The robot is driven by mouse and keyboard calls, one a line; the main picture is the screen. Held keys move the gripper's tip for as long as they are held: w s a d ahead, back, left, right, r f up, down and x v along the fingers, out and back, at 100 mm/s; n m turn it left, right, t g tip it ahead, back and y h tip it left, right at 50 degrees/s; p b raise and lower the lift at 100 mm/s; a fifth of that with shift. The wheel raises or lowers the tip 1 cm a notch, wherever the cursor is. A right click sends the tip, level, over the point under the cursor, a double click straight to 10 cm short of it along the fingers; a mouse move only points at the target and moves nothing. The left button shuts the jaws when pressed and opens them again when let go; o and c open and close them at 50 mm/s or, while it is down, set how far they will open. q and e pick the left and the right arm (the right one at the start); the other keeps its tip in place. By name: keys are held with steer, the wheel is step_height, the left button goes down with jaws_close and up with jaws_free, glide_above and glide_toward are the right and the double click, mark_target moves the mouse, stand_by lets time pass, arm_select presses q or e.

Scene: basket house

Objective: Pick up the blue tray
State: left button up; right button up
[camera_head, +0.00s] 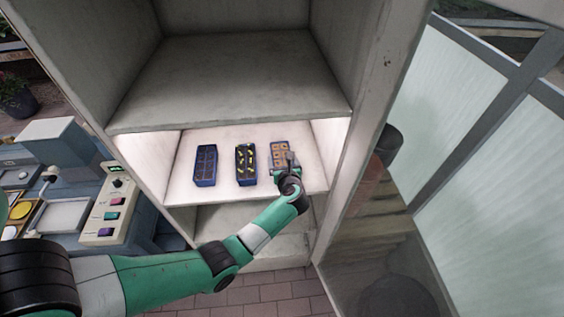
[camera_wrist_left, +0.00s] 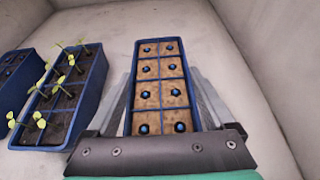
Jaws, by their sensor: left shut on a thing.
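Three blue trays stand in a row on the lit middle shelf. The right one (camera_head: 279,151) holds brown blocks with dark blue dots; it fills the middle of the left wrist view (camera_wrist_left: 161,75). My left gripper (camera_head: 287,170) is shut on this tray, with a finger along each long side in the wrist view (camera_wrist_left: 163,105). The middle blue tray (camera_head: 246,165) holds dark soil with yellow-green seedlings and shows at the left of the wrist view (camera_wrist_left: 68,95). The left blue tray (camera_head: 205,166) holds dark cells without visible seedlings. My right gripper is not in view.
The shelf (camera_head: 222,190) has side walls and another shelf board (camera_head: 240,80) above it. A machine with coloured buttons (camera_head: 110,210) stands at the left. A glass panel (camera_head: 440,130) is at the right. The shelf is bare around the trays.

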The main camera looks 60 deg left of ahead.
mark_target(282, 161)
arm_select(q)
steer(key=shift+c, duration=0.3)
steer(key=shift+r+p, duration=0.3)
steer(key=shift+r, duration=0.25)
steer(key=r+p, duration=0.1)
steer(key=r, duration=0.2)
steer(key=shift+d, duration=0.2)
steer(key=d+r+p, duration=0.1)
steer(key=s+d+r, duration=0.1)
steer(key=r, duration=0.1)
steer(key=d+r+p, duration=0.1)
steer(key=shift+s+d+r+p, duration=0.25)
steer(key=shift+p, duration=0.1)
steer(key=s+p+v, duration=0.1)
steer(key=v, duration=1)
steer(key=shift+a, duration=0.25)
